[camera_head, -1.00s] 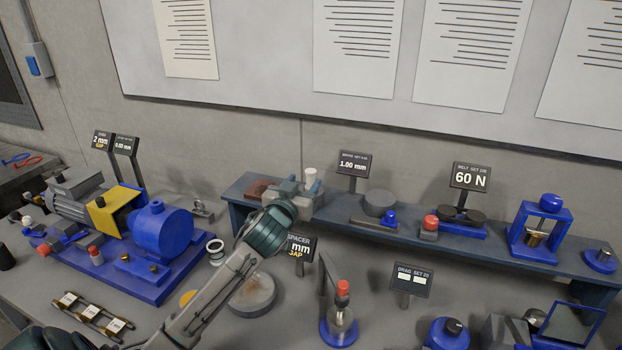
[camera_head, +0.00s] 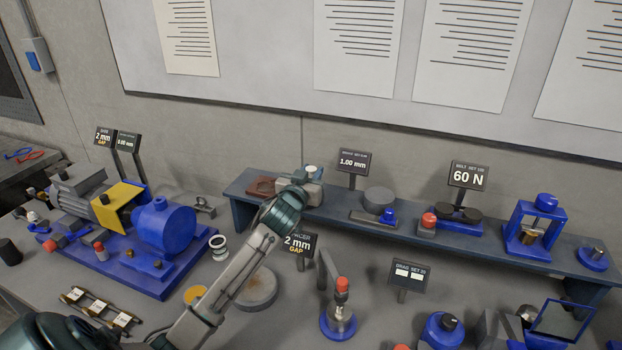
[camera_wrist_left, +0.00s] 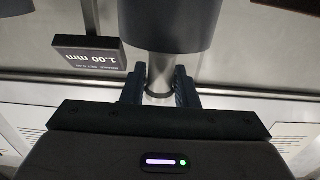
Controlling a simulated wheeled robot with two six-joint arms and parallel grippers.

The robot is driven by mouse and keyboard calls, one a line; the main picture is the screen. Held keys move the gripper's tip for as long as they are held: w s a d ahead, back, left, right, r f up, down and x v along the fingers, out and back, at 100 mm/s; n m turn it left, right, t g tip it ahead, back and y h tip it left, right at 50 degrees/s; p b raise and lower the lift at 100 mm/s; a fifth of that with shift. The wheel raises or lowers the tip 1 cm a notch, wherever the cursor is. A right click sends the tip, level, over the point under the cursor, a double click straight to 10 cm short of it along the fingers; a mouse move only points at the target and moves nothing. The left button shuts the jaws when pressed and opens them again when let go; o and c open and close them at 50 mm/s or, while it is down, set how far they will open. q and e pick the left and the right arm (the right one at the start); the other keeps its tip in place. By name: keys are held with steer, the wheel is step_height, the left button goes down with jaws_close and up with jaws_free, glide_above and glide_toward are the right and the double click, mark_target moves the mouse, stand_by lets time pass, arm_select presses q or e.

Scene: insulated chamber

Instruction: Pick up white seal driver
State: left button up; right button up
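The white seal driver (camera_head: 311,170) stands upright at the left part of the raised shelf; its pale top shows in the head view above my fingers. My left gripper (camera_head: 304,186) reaches it from the front left. In the left wrist view, which is upside down, the two fingers (camera_wrist_left: 160,88) press on both sides of a grey metallic shaft (camera_wrist_left: 160,70), with a wider dark cylinder against it. I take this shaft to be part of the driver. Its lower part is hidden in the head view by the gripper. My right gripper is out of view.
A brown block (camera_head: 262,187) lies left of the gripper on the shelf (camera_head: 440,240). A 1.00 mm sign (camera_head: 353,161) and a grey disc (camera_head: 379,198) stand to the right. The blue pump assembly (camera_head: 165,228) is left.

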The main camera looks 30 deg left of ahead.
mark_target(311, 168)
arm_select(q)
steer(key=shift+c, duration=0.8)
steer(key=shift+r+b, duration=0.35)
steer(key=shift+r, duration=0.2)
step_height(311, 168, up, 2)
steer(key=shift+r+b, duration=0.25)
steer(key=shift+b, duration=0.35)
steer(key=s+a+p, duration=0.1)
steer(key=s+a, duration=0.2)
steer(key=s, duration=0.4)
steer(key=s+a+r, duration=0.1)
steer(key=s+a, duration=0.3)
steer(key=s, duration=0.3)
steer(key=shift+s+r+p, duration=0.2)
steer(key=shift+p, duration=0.15)
